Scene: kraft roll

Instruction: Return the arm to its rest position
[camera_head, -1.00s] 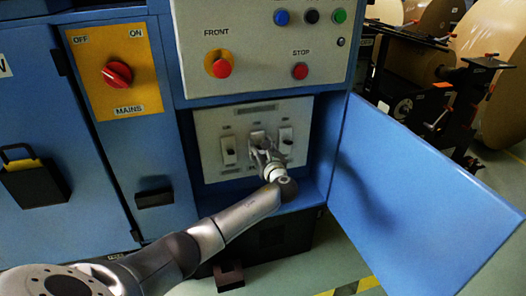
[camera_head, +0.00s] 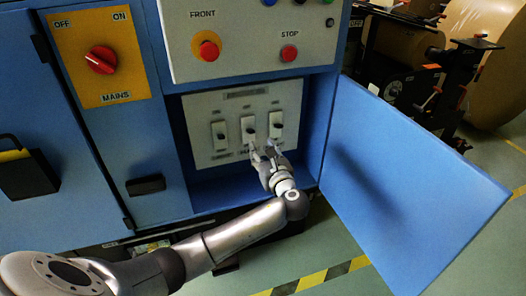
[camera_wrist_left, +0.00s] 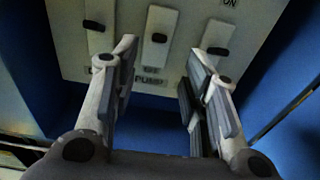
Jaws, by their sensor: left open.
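My left gripper (camera_head: 264,158) is in front of the lower part of the breaker panel (camera_head: 203,109) in the open blue cabinet recess. In the left wrist view my left gripper (camera_wrist_left: 160,75) has its two fingers spread with nothing between them. The panel (camera_wrist_left: 185,45) carries three white switches with dark knobs. The left switch (camera_head: 219,133) and the right switch (camera_head: 276,122) stand on either side. Whether a fingertip touches the panel is unclear in the head view. My right gripper is not in view.
The blue cabinet door (camera_head: 410,190) hangs open to the right of my arm. Above are the red STOP button (camera_head: 289,53), the FRONT button (camera_head: 207,48) and the red MAINS knob (camera_head: 101,60). Large kraft rolls (camera_head: 490,60) stand at the back right. Yellow-black tape (camera_head: 312,280) marks the floor.

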